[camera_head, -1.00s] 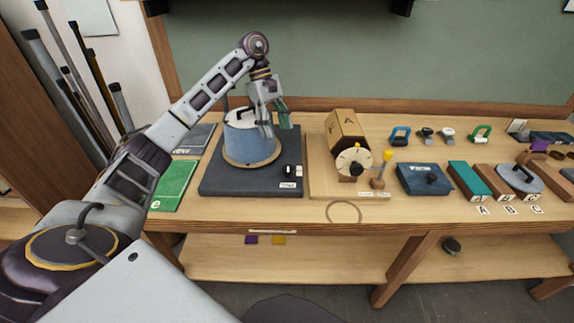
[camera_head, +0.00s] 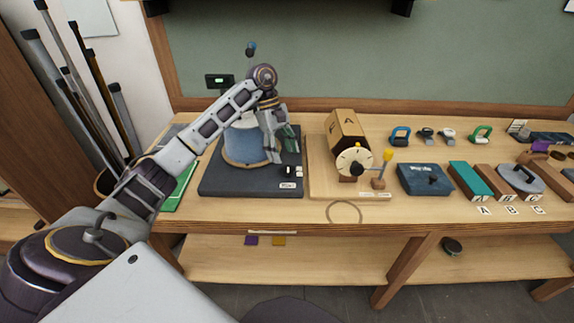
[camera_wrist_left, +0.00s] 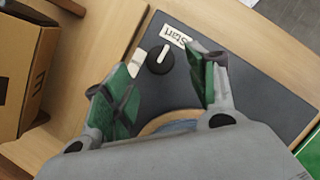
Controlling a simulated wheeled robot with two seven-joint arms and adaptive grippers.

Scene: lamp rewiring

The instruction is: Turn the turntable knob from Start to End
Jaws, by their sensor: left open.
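The turntable (camera_head: 220,182) is a dark square base with a light blue drum (camera_head: 240,145) on a round wooden plate. Its black round knob (camera_head: 288,170) sits at the base's front right corner and also shows in the left wrist view (camera_wrist_left: 160,60), with a white pointer line. A white label reading "Start" (camera_wrist_left: 174,35) is beside the knob. My left gripper (camera_head: 285,150) is open and empty, just above and behind the knob, right of the drum. In the left wrist view its green-padded fingers (camera_wrist_left: 160,90) flank the knob's near side, apart from it. My right gripper is out of view.
A cardboard box (camera_head: 347,132) and a cream dial (camera_head: 354,161) stand right of the turntable. A green mat (camera_head: 182,188) lies left, partly behind my arm. Bare table is in front.

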